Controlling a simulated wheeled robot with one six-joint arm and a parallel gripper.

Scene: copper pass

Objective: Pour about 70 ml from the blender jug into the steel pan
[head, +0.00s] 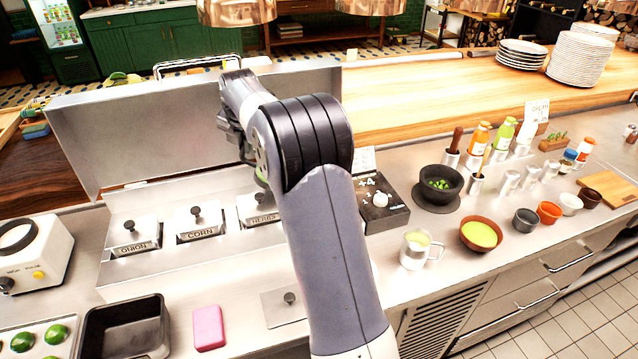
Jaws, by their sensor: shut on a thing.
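My gripper (232,135) is up in the middle of the head view, in front of the open steel lid. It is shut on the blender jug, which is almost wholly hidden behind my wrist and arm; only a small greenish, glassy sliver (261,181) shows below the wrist. The white blender base (34,258) at the left has no jug on it. I cannot make out the steel pan for sure; my arm covers the middle of the counter.
Lidded onion, corn and herb bins (198,225) lie below the gripper. A pink block (208,328) and a black tub (126,328) are in front.

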